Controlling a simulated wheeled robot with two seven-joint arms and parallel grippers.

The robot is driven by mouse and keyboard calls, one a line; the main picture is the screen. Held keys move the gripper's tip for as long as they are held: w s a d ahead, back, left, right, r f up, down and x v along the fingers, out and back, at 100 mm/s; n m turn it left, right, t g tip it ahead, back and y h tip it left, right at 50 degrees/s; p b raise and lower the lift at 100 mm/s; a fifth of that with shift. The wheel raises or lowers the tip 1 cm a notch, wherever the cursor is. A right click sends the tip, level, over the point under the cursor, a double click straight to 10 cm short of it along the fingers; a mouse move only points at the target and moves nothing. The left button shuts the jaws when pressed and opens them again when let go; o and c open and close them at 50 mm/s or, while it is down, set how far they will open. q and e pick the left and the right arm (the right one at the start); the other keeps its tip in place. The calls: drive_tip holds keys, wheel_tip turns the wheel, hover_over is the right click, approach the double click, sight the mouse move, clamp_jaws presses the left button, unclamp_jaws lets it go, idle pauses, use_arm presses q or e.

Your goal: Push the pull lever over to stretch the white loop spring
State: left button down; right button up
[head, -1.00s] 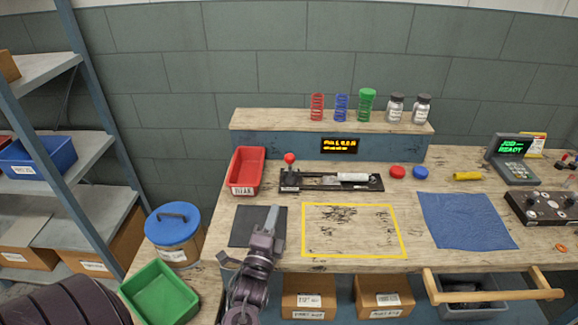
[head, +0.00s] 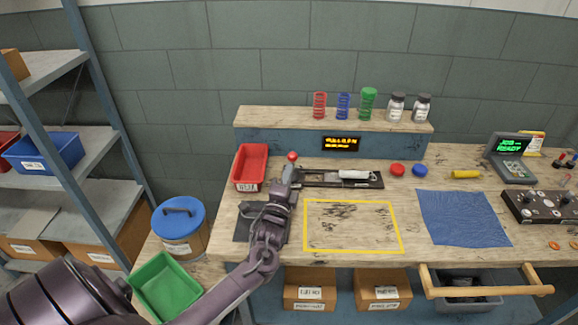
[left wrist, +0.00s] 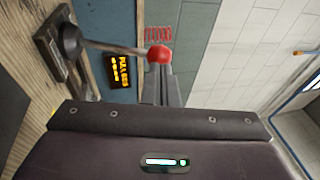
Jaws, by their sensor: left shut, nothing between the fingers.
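The pull lever has a red ball knob (head: 292,156) and stands at the left end of the black spring fixture (head: 375,180). In the left wrist view the red knob (left wrist: 159,54) sits at the end of a metal rod rising from a dark pivot, right at my fingertips. My left gripper (head: 289,174) is shut and empty, close beside the lever; I cannot tell whether it touches. The white loop spring (head: 354,174) lies along the right part of the fixture. My arm hides the fixture's left end. My right gripper is not in view.
A red bin (head: 238,178) stands just left of the lever. Red and blue caps (head: 398,169) lie right of the fixture. A raised shelf with a lit display (head: 341,143) runs behind. The yellow-outlined area (head: 352,250) in front is empty.

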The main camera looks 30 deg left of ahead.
use_arm(q)
drive_tip(key=shift+w+a+r, duration=0.15)
drive_tip(key=shift+w+a, duration=0.05)
drive_tip(key=shift+w, duration=0.45)
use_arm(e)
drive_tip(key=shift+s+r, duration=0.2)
